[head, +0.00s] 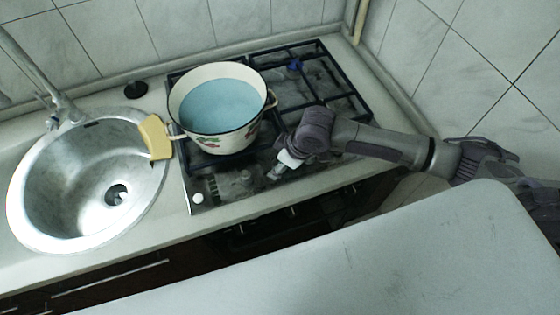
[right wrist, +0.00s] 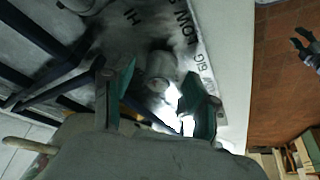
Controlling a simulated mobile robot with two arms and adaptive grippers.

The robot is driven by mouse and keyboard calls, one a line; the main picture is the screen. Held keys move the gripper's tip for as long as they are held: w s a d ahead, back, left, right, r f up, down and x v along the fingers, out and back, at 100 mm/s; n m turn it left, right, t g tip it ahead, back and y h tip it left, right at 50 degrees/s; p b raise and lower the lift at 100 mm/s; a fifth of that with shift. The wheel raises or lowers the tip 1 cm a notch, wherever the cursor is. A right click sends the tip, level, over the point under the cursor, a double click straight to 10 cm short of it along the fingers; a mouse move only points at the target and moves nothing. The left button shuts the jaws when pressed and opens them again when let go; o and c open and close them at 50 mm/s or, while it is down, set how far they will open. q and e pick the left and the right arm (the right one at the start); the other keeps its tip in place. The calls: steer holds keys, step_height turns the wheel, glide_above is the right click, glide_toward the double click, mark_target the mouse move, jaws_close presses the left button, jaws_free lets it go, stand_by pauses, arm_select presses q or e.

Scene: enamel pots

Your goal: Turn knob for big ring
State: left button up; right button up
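My right gripper (head: 281,163) reaches in from the right over the stove's front panel (head: 222,186). In the right wrist view its two teal-edged fingers (right wrist: 158,100) are apart. A pale rounded knob (right wrist: 160,66) shows between and just beyond the fingertips. The panel beside it carries black letters reading HI, LOW and BIG. I cannot tell whether a finger touches the knob. A dark two-pronged shape (right wrist: 304,48) over the floor in the right wrist view looks like my left gripper, its prongs apart and empty. It is not in the head view.
A cream enamel pot (head: 212,143) with blue contents stands on the stove's left side, close to my right gripper. Black grates (head: 330,75) cover the stove. A round steel sink (head: 60,215) and a yellow item (head: 155,137) are left. A pale surface (head: 350,265) fills the foreground.

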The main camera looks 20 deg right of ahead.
steer(key=c, duration=1)
steer(key=shift+o, duration=0.2)
